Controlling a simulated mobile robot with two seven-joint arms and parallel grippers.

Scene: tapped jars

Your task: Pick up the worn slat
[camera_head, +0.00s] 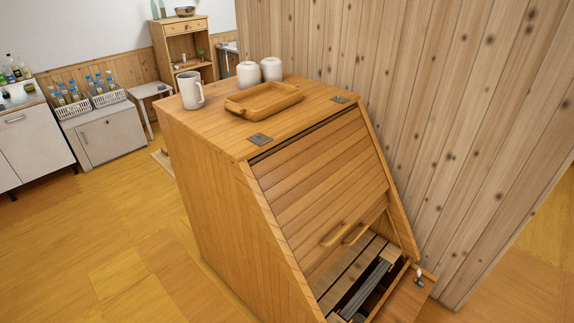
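A wooden cabinet (215,180) with a sloped, slatted front (320,185) stands in the middle. Below the lower edge of this front is an opening, where pale wooden slats (345,270) lie side by side. A grey, weathered-looking slat (368,287) lies among them over a dark gap; it looks like the worn slat, but I cannot be certain. Its lower end is close to the picture's bottom edge. Neither of my grippers is in view.
On the cabinet top are a wooden tray (264,99), a white mug (191,90) and two white jars (248,74). A plank wall (430,100) stands close on the right. Floor is clear at left.

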